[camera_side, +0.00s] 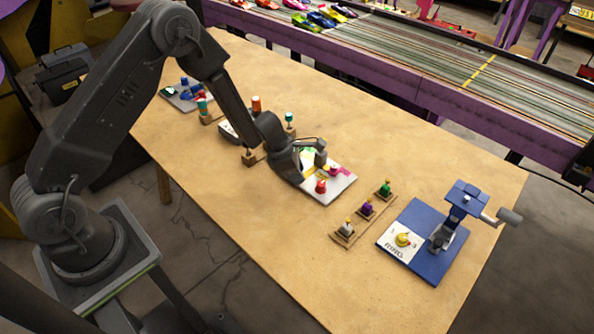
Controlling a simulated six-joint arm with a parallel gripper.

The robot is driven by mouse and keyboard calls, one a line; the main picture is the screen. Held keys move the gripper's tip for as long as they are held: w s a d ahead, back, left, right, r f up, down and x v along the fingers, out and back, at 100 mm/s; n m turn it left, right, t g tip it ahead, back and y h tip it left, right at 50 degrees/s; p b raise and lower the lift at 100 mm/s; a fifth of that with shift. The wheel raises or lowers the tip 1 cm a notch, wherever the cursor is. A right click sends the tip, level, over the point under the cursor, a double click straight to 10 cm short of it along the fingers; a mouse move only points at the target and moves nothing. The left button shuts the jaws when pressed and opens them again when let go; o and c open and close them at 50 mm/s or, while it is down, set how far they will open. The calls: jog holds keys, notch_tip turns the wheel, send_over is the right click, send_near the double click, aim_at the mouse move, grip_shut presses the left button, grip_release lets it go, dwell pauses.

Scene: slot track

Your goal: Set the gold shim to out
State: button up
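A white plate (342,186) lies near the middle of the table, partly hidden behind my gripper (317,160). It carries a red knob (321,186), a magenta piece (339,170) and, beside my gripper, a green piece (309,150). A small yellow-gold patch (308,168) shows beside my fingers and may be the gold shim; I cannot tell its setting. My gripper is low over the plate's far left part. Whether its fingers are open or touch anything is too small to tell.
A wooden strip with grey (347,226), purple (367,206) and green (385,188) knobs lies right of the plate. A blue fixture (424,265) with a yellow knob (403,240) stands at right. Pegs and another plate (185,101) lie behind left. The front table is clear.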

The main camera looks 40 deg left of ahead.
jog(key=shift+a+r, duration=0.15)
jog(key=shift+r, duration=0.2)
jog(key=v, duration=1.3)
jog(key=shift+s+r, duration=0.1)
jog(key=shift+s, duration=0.05)
